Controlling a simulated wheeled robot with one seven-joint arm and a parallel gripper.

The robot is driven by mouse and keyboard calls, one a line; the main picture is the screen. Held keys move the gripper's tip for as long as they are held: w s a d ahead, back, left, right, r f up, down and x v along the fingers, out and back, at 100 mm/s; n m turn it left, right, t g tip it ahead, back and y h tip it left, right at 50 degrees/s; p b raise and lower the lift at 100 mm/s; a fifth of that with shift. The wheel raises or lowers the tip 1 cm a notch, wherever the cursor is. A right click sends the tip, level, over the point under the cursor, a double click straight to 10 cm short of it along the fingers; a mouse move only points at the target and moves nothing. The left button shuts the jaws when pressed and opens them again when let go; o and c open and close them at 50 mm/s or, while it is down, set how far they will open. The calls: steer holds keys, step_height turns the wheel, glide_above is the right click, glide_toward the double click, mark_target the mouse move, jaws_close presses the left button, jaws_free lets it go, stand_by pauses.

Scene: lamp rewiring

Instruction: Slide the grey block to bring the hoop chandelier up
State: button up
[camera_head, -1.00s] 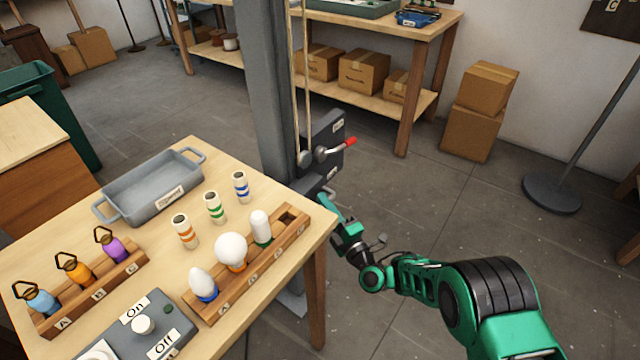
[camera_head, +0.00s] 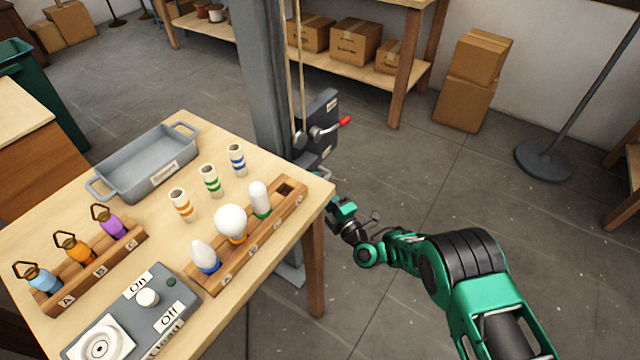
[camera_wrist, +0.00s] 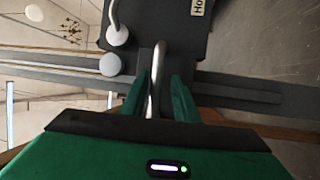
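My gripper (camera_head: 326,190) is low beside the grey post (camera_head: 268,90), just past the table's right corner. In the wrist view its two green fingers (camera_wrist: 162,97) stand apart on either side of a bent metal bar (camera_wrist: 157,75). I cannot tell whether both fingers touch the bar. A dark grey piece, probably the grey block (camera_wrist: 146,62), lies behind the bar; in the head view my gripper and the table corner mostly hide that place. A brass chandelier (camera_wrist: 71,29) hangs far off in the wrist view; its hoop shape is not clear.
The dark hoist box (camera_head: 322,112) with a red-tipped crank (camera_head: 344,122) is on the post just above my gripper. Ropes (camera_head: 299,60) run up beside the post. The table (camera_head: 150,235) holds bulbs, a tray and a switch box.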

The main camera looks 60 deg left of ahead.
steer(key=shift+w+d, duration=0.1)
steer(key=shift+w, duration=0.05)
steer(key=s+v, duration=0.1)
steer(key=v, duration=0.9)
steer(key=shift+w+d, duration=0.35)
steer(key=shift+w, duration=0.1)
stand_by(0.4)
steer(key=shift+f, duration=0.1)
stand_by(0.4)
